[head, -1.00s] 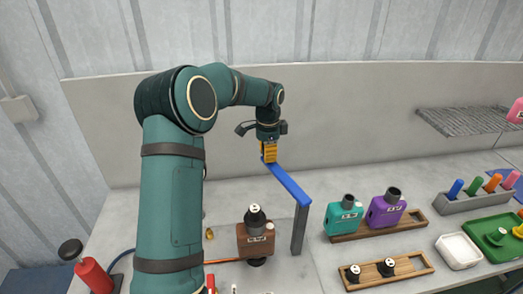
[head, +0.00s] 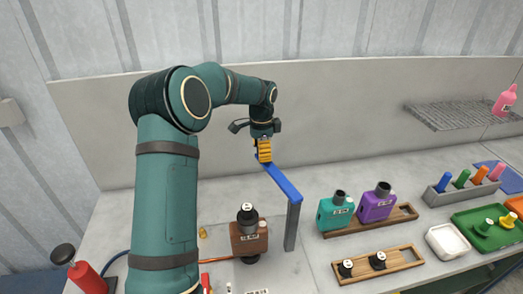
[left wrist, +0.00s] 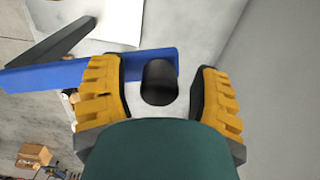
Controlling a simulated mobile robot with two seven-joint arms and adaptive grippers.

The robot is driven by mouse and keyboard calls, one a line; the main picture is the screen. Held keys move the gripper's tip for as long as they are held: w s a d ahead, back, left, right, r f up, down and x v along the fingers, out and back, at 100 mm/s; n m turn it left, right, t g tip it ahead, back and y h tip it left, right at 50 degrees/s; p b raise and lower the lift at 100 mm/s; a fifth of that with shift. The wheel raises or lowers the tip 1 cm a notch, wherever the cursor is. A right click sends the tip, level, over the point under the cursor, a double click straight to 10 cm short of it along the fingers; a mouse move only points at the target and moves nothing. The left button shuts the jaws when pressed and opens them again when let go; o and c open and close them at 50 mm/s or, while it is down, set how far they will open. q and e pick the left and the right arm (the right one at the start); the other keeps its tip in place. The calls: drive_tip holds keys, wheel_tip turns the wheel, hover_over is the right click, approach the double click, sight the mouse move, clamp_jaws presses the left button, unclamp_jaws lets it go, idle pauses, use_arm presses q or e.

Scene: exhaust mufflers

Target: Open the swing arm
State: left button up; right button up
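The swing arm is a blue bar (head: 282,182) on top of a dark grey upright post (head: 292,227). The bar runs from the post back and left to its free end under my left gripper (head: 264,151). In the left wrist view the blue bar (left wrist: 50,77) passes beneath the left yellow finger. A black knob (left wrist: 159,82) at the bar's end lies between the yellow fingers of my left gripper (left wrist: 162,92). Gaps show on both sides of the knob, so the fingers are open around it. My right gripper is not in view.
A red cylinder (head: 88,277) is at the front left. The back wall (head: 340,120) rises behind the bar.

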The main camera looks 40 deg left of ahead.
use_arm(q)
drive_tip(key=shift+r, duration=0.1)
wheel_tip(320, 180, up, 12)
idle(0.5)
idle(0.5)
